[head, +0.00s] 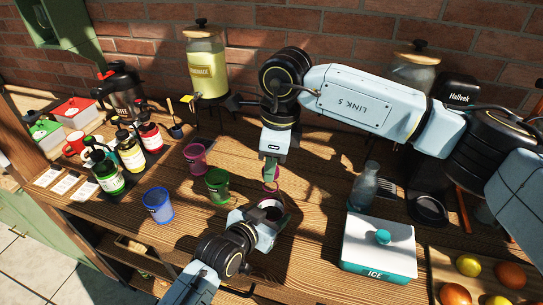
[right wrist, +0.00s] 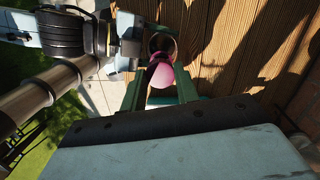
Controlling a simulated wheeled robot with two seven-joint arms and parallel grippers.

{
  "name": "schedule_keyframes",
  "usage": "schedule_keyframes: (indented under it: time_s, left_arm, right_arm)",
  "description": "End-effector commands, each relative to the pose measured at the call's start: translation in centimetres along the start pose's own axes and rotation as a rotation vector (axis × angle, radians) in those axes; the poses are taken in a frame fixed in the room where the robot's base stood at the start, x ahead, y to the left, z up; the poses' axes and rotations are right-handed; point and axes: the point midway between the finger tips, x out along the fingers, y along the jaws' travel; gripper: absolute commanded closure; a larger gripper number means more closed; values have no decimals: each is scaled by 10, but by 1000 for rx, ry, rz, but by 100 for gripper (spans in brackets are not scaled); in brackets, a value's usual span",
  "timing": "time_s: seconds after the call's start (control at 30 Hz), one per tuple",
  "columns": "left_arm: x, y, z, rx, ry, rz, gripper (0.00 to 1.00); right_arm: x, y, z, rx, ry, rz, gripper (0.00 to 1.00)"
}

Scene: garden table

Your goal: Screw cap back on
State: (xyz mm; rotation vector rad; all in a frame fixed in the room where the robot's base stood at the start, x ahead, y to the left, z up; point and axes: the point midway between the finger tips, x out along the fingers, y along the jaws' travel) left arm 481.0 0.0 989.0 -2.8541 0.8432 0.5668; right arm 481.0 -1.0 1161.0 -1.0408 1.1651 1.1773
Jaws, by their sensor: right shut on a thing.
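My right gripper (head: 270,172) points down over the middle of the table, shut on a small pink cap (head: 271,183). In the right wrist view the pink cap (right wrist: 162,74) sits between the green fingers of my right gripper (right wrist: 160,92). A dark round-mouthed container (head: 271,206) is just below and nearer the front; its open mouth also shows past the cap in the right wrist view (right wrist: 160,42). The cap looks apart from it, though the exact gap is unclear. My left gripper (head: 268,222) is at this container; whether its jaws press on it is hidden.
Pink (head: 197,157), green (head: 218,186) and blue (head: 158,206) cups stand to the left. A clear bottle (head: 364,188) and a white ice box (head: 378,250) stand to the right. Syrup bottles (head: 130,152) are at the left; a lemonade jar (head: 206,65) is at the back.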

Motion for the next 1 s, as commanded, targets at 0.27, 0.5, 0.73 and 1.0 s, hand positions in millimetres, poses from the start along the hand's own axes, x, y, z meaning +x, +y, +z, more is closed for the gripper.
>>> schedule_keyframes:
  time_s: [0.27, 0.5, 0.73, 1.0]
  left_arm:
    - [0, 0, 0, 1, -1, 0, 83]
    - [0, 0, 0, 1, -1, -1, 83]
    - [0, 0, 0, 1, -1, -1, 83]
    - [0, 0, 0, 1, -1, -1, 83]
  right_arm:
    - [-1, 0, 0, 1, 0, -1, 90]
    - [2, 0, 0, 1, 0, 0, 90]
    - [15, 0, -2, 2, 0, 1, 90]
    - [17, 0, -2, 1, 0, -1, 90]
